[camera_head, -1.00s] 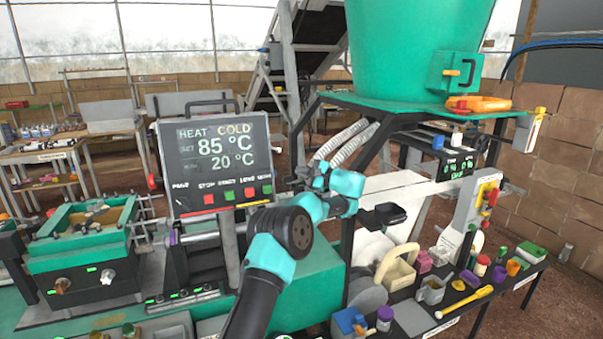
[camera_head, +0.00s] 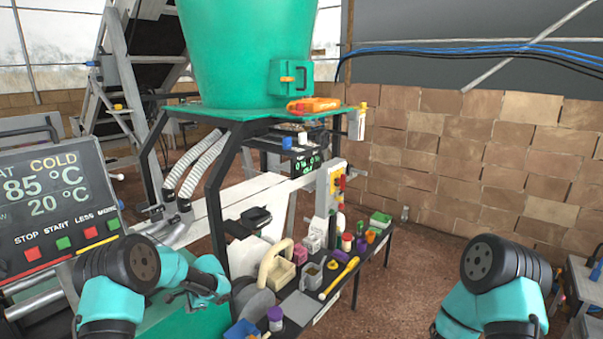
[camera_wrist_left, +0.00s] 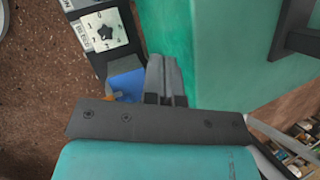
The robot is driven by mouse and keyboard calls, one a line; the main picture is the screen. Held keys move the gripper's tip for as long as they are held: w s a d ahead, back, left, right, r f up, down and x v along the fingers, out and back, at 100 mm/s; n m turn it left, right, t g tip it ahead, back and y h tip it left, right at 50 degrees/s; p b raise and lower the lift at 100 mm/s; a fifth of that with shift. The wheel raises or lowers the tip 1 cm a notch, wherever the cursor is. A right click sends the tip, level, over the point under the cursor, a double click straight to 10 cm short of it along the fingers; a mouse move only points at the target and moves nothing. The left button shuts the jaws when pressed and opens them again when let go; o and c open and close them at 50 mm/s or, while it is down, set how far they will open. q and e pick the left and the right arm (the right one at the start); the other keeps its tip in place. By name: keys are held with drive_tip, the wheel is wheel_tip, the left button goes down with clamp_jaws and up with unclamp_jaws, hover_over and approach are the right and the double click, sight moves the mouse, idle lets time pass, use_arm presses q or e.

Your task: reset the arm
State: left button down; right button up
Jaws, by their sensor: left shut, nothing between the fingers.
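My left arm comes in at the lower left of the head view, bent at a teal and black joint. Its left gripper (camera_head: 200,288) is in front of the green machine base, left of the small dark table. In the left wrist view the fingers of this gripper (camera_wrist_left: 164,78) are together with nothing between them. My right arm shows at the lower right as a teal and black joint; its gripper is outside the picture.
A control panel (camera_head: 55,215) reading 85 °C and 20 °C stands at the left. A dark table holds a handled beige container (camera_head: 276,270), a yellow mallet (camera_head: 339,278) and a purple-lidded jar (camera_head: 275,318). A blue block (camera_wrist_left: 126,85) is beside the fingers in the wrist view.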

use_arm(q)
drive_tip(key=s+d+f+n+h, duration=0.2)
drive_tip(key=s+d+f+h, duration=0.15)
drive_tip(key=s, duration=0.25)
drive_tip(key=s+d+f+n+g+h, duration=0.1)
drive_tip(key=s+d+f+h, duration=0.1)
drive_tip(key=s+d+f, duration=0.3)
drive_tip(key=s+d+f+n+h, duration=0.2)
drive_tip(key=s+d+f, duration=0.1)
drive_tip(key=s, duration=0.5)
drive_tip(key=s+d+n+t+h, duration=0.1)
drive_tip(key=s+d+n, duration=0.2)
drive_tip(key=s+n, duration=0.5)
drive_tip(key=s, duration=0.9)
drive_tip(key=shift+s+d+t+h, duration=0.15)
drive_tip(key=shift+d+t+h, duration=0.05)
drive_tip(key=shift+t+h, duration=0.2)
